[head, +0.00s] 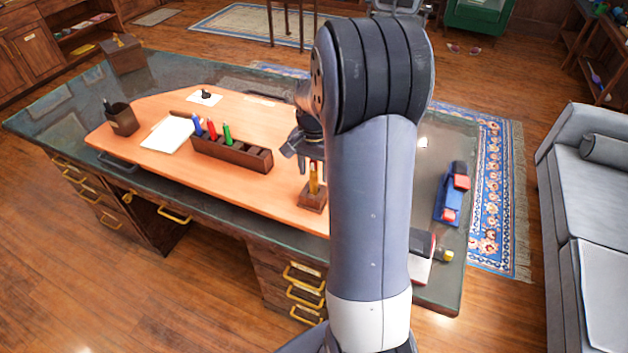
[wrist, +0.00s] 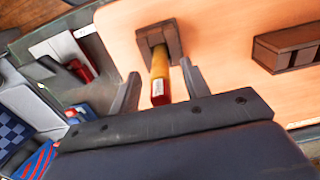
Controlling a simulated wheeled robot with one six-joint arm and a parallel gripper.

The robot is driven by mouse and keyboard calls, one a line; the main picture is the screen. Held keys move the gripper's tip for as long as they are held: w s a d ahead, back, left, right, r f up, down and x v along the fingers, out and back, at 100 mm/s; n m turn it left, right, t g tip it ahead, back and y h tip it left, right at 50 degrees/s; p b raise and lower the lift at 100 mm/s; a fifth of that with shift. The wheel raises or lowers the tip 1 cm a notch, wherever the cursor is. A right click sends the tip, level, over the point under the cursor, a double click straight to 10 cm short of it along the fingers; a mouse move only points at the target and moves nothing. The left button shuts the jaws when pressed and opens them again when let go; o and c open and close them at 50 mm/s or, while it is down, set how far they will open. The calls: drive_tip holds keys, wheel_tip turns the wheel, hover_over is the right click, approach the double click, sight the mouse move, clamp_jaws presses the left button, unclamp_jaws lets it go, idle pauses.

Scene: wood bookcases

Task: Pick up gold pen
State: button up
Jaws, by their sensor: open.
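The gold pen (head: 313,178) stands upright in a small wooden holder (head: 313,200) on the desk, just left of my arm in the head view. In the wrist view the gold pen (wrist: 160,75) has a red end towards the camera, and its wooden holder (wrist: 150,38) is behind it. My gripper (wrist: 160,85) is open, with one finger on each side of the pen, apart from it. In the head view my gripper (head: 308,155) is just above and around the pen's top, partly hidden by my arm.
A wooden rack (head: 232,152) with blue, red and green pens stands to the left. A dark pen cup (head: 121,119) and white paper (head: 168,134) lie farther left. A blue and red stapler-like object (head: 447,207) is on the right of the desk.

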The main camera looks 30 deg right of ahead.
drive_tip(key=shift+f, duration=0.95)
clamp_jaws()
